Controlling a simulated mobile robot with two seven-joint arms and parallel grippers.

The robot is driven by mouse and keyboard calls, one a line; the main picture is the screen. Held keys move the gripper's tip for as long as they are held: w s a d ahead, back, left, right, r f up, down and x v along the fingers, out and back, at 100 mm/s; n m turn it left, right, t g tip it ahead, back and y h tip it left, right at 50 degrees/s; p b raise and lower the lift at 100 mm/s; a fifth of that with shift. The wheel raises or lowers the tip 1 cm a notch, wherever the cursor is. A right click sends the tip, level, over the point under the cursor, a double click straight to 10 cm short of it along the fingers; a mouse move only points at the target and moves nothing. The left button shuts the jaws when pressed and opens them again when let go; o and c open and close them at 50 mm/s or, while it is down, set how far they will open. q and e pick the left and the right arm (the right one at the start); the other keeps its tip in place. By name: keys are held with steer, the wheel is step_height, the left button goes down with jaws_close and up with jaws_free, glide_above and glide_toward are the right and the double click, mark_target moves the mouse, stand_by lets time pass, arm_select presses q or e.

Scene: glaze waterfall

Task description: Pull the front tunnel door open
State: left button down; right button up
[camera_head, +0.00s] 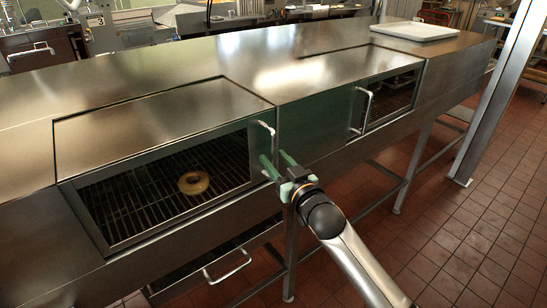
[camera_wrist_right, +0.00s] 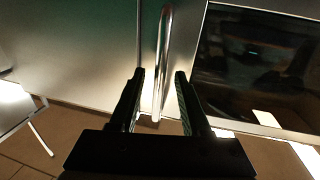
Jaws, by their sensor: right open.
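The front tunnel door (camera_head: 160,160) is a framed window panel in the steel tunnel's side, at left in the head view, and looks closed. Its curved metal handle (camera_head: 266,127) is at the door's right edge; its lower part is hidden by my gripper. My right gripper (camera_head: 275,158) is open with green fingers at the handle. In the right wrist view the handle (camera_wrist_right: 164,60) is an upright bar between the two open fingertips (camera_wrist_right: 160,75). I cannot tell whether either finger touches it. My left gripper is not in view.
A glazed ring doughnut (camera_head: 194,182) lies on the wire rack behind the door. A second door with a handle (camera_head: 361,108) is farther right. A lower handle (camera_head: 228,267) is below the front door. A steel post (camera_head: 498,95) stands at right. Tiled floor (camera_head: 450,240) in front is clear.

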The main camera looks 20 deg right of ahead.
steer(key=shift+w+a, duration=0.1)
steer(key=shift+w, duration=0.6)
jaws_close()
stand_by(1.1)
